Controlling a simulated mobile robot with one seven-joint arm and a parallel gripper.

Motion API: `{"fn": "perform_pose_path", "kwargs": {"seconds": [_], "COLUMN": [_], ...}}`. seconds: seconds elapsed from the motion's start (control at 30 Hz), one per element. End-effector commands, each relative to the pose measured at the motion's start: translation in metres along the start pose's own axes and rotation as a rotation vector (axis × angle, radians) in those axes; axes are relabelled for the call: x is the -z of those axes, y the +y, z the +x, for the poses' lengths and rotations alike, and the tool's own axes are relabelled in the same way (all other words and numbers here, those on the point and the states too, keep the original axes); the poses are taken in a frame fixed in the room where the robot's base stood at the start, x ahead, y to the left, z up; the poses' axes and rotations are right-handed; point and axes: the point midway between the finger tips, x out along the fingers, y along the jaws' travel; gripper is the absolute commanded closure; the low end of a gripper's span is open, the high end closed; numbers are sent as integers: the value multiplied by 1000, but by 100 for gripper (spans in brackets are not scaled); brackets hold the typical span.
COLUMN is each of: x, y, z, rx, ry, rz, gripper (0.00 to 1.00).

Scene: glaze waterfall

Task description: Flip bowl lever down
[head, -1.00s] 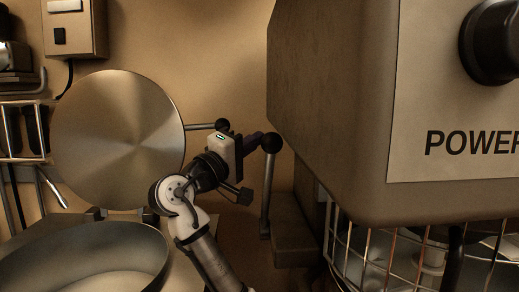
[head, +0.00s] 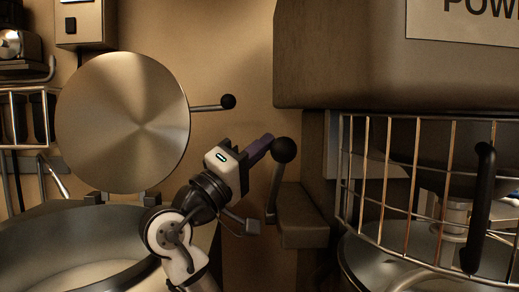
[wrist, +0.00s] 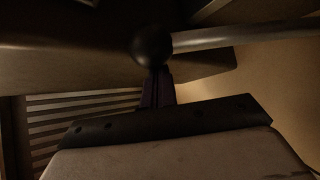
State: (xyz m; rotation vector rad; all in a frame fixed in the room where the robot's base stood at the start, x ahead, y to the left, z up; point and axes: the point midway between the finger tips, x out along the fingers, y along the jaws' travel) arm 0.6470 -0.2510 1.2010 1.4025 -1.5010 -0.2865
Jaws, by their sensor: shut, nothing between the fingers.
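The bowl lever is a thin metal rod with a black ball knob (head: 285,149) on its top end. It stands up from a bracket at the mixer's side, leaning slightly right in the head view. My gripper (head: 264,146) has dark purple fingers, shut and empty, with the tips at the left side of the knob. In the wrist view the knob (wrist: 152,46) sits just past the shut fingertips (wrist: 158,82), and its rod runs off to the right. I cannot tell whether the tips touch the knob.
The mixer head (head: 340,60) overhangs above right.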

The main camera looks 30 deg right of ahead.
Motion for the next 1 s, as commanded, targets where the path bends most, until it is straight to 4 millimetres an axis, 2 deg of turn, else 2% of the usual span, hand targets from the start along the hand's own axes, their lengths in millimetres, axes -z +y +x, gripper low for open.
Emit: {"fn": "perform_pose_path", "kwargs": {"seconds": [0.03, 0.5, 0.63, 0.77, 1.0], "x": [-7, -6, -3, 8, 38], "y": [1, 1, 6, 22, 65], "z": [3, 4, 7, 16, 43], "rx": [-2, -2, -3, -4, -3], "ry": [-19, -19, -18, -13, -5], "rz": [1, 0, 1, 4, 4], "gripper": [100, 100, 100, 100, 100]}}
